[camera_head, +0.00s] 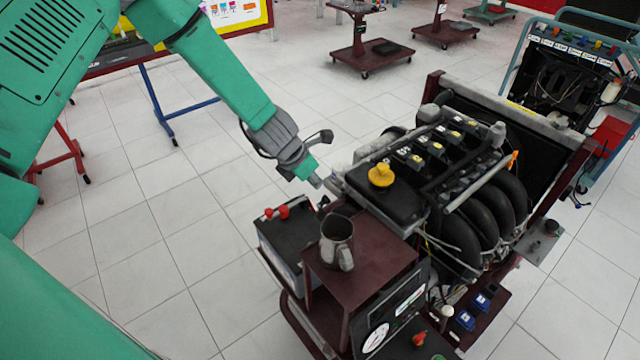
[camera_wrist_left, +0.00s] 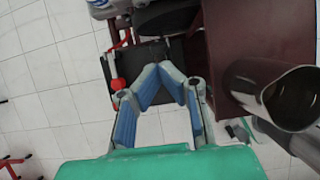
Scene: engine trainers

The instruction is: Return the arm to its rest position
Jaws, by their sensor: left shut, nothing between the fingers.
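My left arm (camera_head: 225,80) is green and reaches in from the upper left in the head view. Its gripper (camera_head: 316,181) is above and beside the near left corner of the engine trainer (camera_head: 430,170), over the battery side. In the left wrist view the gripper (camera_wrist_left: 167,70) has its blue-padded fingers drawn together at the tips, with nothing between them. The mug also shows at the right of the left wrist view (camera_wrist_left: 272,92). My right gripper is not in view.
A black battery (camera_head: 285,240) with red caps sits beside the shelf, below the gripper. The yellow oil cap (camera_head: 381,175) on the engine is close by. A framed board (camera_head: 235,15) on blue legs stands behind the arm.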

